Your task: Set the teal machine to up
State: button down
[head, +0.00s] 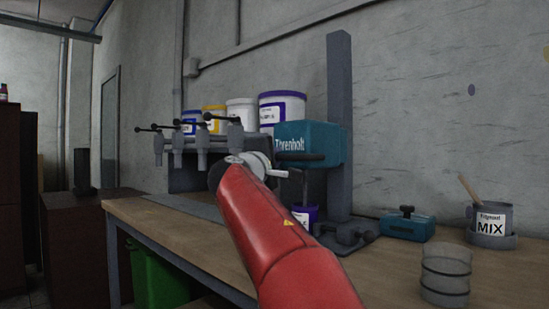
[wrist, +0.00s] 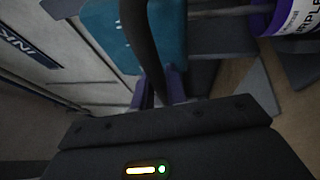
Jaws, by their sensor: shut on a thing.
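The teal machine (head: 322,138) marked Threnholt sits partway up a grey column (head: 340,110) at the back of the bench. Its dark lever (head: 305,160) runs roughly level across its lower front. My gripper (wrist: 162,88) is shut on this dark lever (wrist: 137,35), which passes between the fingers in the wrist view. The machine's teal body (wrist: 190,45) is just beyond. In the head view my red arm reaches up to the machine's left side, and the fingertips are hard to make out. A purple pot (head: 306,213) stands below the machine, partly hidden by my arm.
A teal box (head: 407,227), a grey MIX pot (head: 492,222) with a stick and a clear ribbed cup (head: 445,272) stand right on the wooden bench (head: 395,265). Several taps and paint tubs (head: 283,108) are behind my arm. A green bin (head: 160,275) is below.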

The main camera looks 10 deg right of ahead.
notch_tip(320, 180, up, 11)
jog(key=p, duration=0.9)
jog(key=shift+s+r, duration=0.1)
jog(key=shift+r, duration=0.05)
jog(key=c, duration=1.5)
grip_release()
jog(key=shift+o, duration=0.5)
jog(key=b+v, duration=0.3)
jog(key=v, duration=0.4)
jog(key=shift+s+a+f, duration=0.25)
